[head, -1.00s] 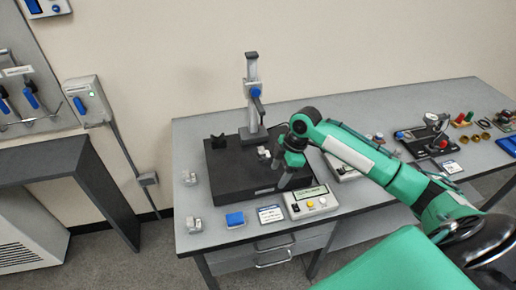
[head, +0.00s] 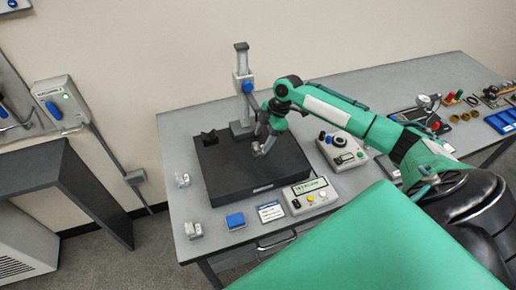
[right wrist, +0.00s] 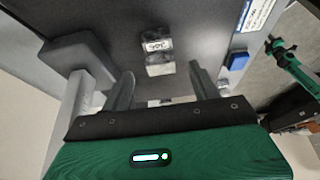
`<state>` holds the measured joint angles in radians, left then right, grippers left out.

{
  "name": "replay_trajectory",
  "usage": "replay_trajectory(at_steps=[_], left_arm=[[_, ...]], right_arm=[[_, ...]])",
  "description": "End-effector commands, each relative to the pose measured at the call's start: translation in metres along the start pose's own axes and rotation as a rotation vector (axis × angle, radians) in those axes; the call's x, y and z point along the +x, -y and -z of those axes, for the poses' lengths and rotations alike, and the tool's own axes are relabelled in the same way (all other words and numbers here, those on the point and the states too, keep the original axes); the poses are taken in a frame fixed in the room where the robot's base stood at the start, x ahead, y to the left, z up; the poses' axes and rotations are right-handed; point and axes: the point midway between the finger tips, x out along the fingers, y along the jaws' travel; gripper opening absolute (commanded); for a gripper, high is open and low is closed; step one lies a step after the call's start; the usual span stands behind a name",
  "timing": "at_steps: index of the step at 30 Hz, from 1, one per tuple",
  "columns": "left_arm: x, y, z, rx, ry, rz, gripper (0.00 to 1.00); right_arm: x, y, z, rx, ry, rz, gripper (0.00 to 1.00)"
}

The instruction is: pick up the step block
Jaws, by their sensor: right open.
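The step block (right wrist: 158,52) is a small grey metal block with a dark marked face. It sits on the black surface plate (head: 228,178). In the right wrist view it lies just beyond the gap between my right fingers, near its middle. My right gripper (head: 264,149) is open, low over the plate; its two fingers also show in the right wrist view (right wrist: 161,88). No finger visibly touches the block. In the head view the fingertips largely hide the block. My left gripper does not show clearly in either view.
A column stand (head: 243,90) rises at the plate's back. A readout box (head: 310,195), a blue block (head: 235,221) and a card (head: 270,212) lie in front. Two small metal pieces, one rear (head: 182,180) and one front (head: 194,230), stand at left. A knobbed box (head: 342,150) is at right.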

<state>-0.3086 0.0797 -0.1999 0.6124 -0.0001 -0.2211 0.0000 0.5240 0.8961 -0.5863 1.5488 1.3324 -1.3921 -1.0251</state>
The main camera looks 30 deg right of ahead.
Motion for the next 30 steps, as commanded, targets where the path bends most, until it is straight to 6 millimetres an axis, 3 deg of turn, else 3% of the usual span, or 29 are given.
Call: replay_trajectory(at_steps=[3, 6, 13, 21, 22, 30], left_arm=[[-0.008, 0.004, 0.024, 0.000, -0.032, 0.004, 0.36], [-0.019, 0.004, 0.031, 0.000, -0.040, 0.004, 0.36], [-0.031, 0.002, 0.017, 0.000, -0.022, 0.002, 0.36], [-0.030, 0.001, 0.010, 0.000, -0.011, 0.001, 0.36], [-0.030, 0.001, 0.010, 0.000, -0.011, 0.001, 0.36], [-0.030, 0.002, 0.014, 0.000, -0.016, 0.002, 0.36]], right_arm=[[0.006, 0.000, 0.001, 0.001, 0.000, 0.001, 0.62], [0.017, 0.000, 0.003, 0.001, -0.001, 0.002, 0.62], [0.047, -0.001, 0.001, 0.001, 0.000, 0.002, 0.62], [0.053, -0.001, 0.000, 0.000, 0.001, -0.001, 0.62], [0.052, -0.001, 0.000, 0.000, 0.001, -0.001, 0.60], [0.052, -0.001, 0.000, 0.000, 0.001, -0.001, 0.09]])
